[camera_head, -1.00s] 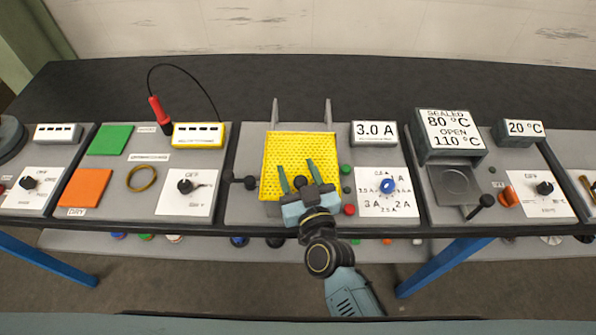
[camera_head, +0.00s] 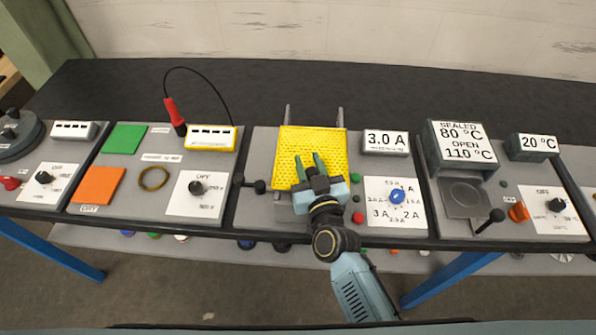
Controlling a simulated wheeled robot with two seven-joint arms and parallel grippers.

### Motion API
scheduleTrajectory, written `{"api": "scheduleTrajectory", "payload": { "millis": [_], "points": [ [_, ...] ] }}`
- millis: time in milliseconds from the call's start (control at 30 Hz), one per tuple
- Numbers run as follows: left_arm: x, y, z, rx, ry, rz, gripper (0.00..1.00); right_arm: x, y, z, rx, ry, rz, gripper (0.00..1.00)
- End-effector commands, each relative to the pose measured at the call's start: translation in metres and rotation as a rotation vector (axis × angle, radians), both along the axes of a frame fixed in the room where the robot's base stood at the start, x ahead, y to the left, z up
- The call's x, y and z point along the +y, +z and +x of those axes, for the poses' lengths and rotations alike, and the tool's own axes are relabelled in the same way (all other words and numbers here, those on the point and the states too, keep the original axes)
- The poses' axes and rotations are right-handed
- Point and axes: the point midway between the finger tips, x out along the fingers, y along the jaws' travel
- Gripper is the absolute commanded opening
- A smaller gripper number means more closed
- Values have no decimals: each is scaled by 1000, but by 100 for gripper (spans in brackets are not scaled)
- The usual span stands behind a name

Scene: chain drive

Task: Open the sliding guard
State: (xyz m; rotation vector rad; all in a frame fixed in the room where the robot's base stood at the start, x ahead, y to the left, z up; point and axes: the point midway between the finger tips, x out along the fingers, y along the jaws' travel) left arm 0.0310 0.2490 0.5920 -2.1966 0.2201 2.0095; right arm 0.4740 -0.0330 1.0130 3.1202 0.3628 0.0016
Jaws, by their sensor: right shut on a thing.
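The sliding guard (camera_head: 335,140) is a yellow perforated panel on the middle grey unit. Two grey rails stick out beyond its far edge, the left rail (camera_head: 288,114) and the right rail (camera_head: 340,117). My right gripper (camera_head: 310,162) is over the near half of the guard, its fingers close together and shut on it. The gripper body hides the exact place of the grip and part of the near edge. Some grey surface (camera_head: 262,212) shows in front of the guard. My left gripper is not in view.
A black-knobbed lever (camera_head: 259,186) stands left of the guard. Green and red buttons and a blue dial (camera_head: 397,196) are on its right, below a 3.0 A display (camera_head: 386,143). The dark table behind the rails (camera_head: 310,85) is clear.

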Motion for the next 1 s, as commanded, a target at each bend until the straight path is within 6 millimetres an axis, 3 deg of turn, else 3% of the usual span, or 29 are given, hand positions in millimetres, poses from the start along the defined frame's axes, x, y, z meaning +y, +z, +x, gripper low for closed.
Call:
{"api": "scheduleTrajectory", "payload": {
  "millis": [167,200,367,733,1000],
  "points": [
    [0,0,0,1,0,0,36,0,0,-1,2,0,1,0],
    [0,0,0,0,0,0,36,0,0,-1,1,0,2,30],
    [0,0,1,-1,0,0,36,1,0,-1,1,3,2,49],
    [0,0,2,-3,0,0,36,0,-1,-7,2,3,1,49],
    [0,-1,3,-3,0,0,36,-11,-2,-55,6,4,-1,49]
  ]
}}
